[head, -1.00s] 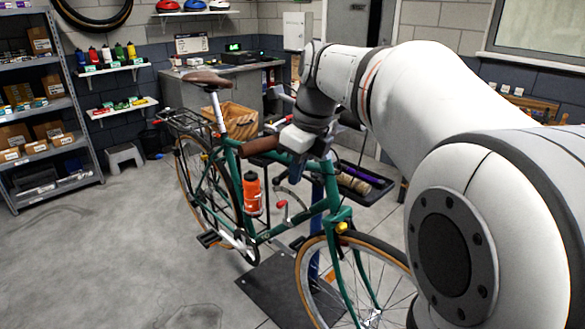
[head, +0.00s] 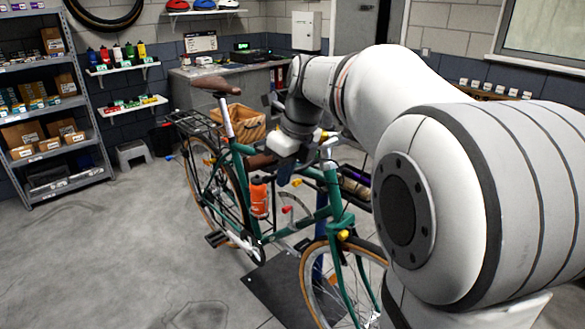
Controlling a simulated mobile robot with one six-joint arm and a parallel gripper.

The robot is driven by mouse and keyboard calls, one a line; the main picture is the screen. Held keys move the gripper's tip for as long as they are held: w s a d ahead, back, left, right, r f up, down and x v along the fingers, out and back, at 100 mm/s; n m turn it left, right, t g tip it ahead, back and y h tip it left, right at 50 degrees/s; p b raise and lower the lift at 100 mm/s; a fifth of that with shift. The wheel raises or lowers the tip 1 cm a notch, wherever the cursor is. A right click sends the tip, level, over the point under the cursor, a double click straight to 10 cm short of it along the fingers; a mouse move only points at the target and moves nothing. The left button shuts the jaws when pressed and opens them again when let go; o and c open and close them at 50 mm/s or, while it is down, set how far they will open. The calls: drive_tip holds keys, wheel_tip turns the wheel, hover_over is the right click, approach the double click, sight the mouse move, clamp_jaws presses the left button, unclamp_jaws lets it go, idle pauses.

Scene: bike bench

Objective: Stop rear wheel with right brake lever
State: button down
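A green bicycle (head: 329,180) stands on a dark floor plate in the head view, its front wheel (head: 312,280) toward me. Its rear wheel (head: 200,183) is at the back left, below the rack and the brown saddle (head: 215,85). A brown handlebar grip (head: 262,161) shows just left of my gripper (head: 284,148). My gripper is at the handlebar, in front of the frame's top. Its fingers are too small and too hidden to tell whether they are open. The right brake lever cannot be made out.
A grey shelf with boxes (head: 40,145) stands at the left. A workbench (head: 205,72) and a wooden crate (head: 238,122) are behind the bicycle. A small step stool (head: 133,154) stands by the wall. The floor at the front left is clear.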

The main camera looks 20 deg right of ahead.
drive_tip(key=shift+s+d+f, duration=0.1)
drive_tip(key=shift+d, duration=0.15)
drive_tip(key=shift+s+d+f, duration=0.3)
drive_tip(key=shift+d, duration=0.2)
drive_tip(key=s+d+f+b, duration=0.2)
drive_tip(key=s+f, duration=0.1)
drive_tip(key=v, duration=1.1)
drive_tip(key=shift+a, duration=0.2)
